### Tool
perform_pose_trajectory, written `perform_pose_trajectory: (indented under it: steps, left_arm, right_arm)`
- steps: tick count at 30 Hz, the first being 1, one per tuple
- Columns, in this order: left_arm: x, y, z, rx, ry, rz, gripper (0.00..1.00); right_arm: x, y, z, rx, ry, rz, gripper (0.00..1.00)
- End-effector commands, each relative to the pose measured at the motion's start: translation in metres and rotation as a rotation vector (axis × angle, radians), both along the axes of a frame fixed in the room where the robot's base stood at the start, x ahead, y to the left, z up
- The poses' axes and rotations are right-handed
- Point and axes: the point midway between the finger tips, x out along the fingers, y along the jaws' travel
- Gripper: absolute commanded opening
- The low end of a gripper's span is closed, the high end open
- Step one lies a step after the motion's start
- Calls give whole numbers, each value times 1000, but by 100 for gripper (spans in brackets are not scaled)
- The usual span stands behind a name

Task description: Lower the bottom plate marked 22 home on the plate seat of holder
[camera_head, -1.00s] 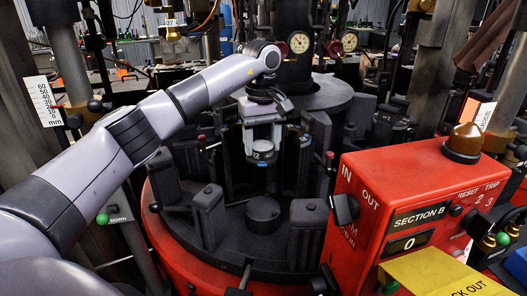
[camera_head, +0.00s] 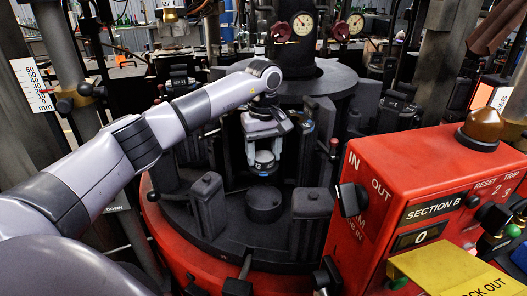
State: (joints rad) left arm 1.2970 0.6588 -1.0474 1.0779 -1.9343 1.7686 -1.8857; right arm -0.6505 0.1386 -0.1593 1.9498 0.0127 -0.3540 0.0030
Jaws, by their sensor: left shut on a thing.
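The bottom plate (camera_head: 264,160) is a small round dark piece with a pale marked upper edge. Its marking is small and partly covered by the fingers; I can make out only something like a 2. My left gripper (camera_head: 264,151) points down and is shut on the plate, holding it roughly level. Below it on the dark deck stands a round black pedestal (camera_head: 263,205), which looks like the plate seat. A gap shows between plate and pedestal. Dark upright holder blocks (camera_head: 208,203) stand around it. My right gripper is out of view.
The red Section B control box (camera_head: 420,190) stands close at the right, with knobs and a yellow lock-out tag (camera_head: 455,270). Another upright block (camera_head: 311,215) stands right of the pedestal. The dark central column (camera_head: 290,90) rises behind my gripper. A red rim (camera_head: 200,262) edges the deck.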

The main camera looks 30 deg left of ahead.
Motion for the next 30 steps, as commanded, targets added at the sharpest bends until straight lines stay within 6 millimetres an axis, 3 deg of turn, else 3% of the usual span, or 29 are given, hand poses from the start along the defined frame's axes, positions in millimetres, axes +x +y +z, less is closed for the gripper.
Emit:
perform_pose_trajectory:
  steps: [16,30]
  left_arm:
    - [0,-1,-50,-2,-4,-1,16]
    - [1,0,-76,-2,-4,0,16]
  right_arm:
    - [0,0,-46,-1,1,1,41]
    - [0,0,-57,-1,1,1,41]
